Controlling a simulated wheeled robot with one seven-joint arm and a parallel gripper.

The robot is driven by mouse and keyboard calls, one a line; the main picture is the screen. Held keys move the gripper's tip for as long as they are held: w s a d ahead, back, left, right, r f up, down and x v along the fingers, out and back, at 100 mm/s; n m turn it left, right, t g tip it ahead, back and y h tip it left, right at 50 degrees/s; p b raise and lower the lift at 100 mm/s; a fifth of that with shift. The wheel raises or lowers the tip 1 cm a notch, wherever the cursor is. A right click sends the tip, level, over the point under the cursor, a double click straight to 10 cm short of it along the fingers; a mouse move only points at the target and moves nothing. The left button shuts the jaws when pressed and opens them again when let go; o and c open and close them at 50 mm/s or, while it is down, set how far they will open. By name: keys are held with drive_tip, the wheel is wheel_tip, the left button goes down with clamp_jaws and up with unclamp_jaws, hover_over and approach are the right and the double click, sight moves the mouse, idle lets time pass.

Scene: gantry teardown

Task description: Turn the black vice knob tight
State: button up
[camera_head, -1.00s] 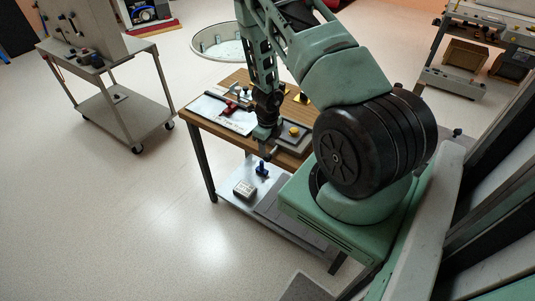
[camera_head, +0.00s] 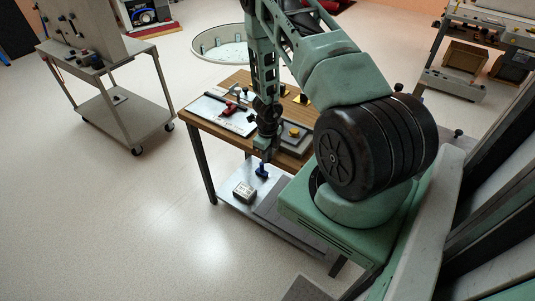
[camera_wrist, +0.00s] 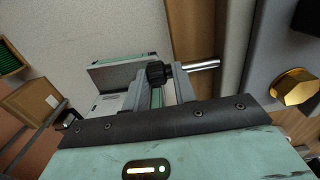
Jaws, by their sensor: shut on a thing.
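In the wrist view the black vice knob (camera_wrist: 158,73) sits between the two grey fingers of my gripper (camera_wrist: 160,80), which are shut on it. A silver rod (camera_wrist: 203,65) lies to the right of the knob, beside the brown bench edge. In the head view my gripper (camera_head: 263,152) is at the front edge of the brown workbench (camera_head: 183,118). The arm hides the knob and most of the vice there. I cannot tell how far the knob is turned.
A yellow knob (camera_head: 294,132) sits on a grey plate on the bench; it also shows in the wrist view (camera_wrist: 295,88). A blue piece (camera_head: 262,171) and a small box (camera_head: 245,190) are on the lower shelf.

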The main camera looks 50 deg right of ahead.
drive_tip(key=shift+o, duration=0.2)
drive_tip(key=b, duration=0.3)
drive_tip(key=shift+w+f, duration=0.15)
drive_tip(key=shift+f, duration=0.15)
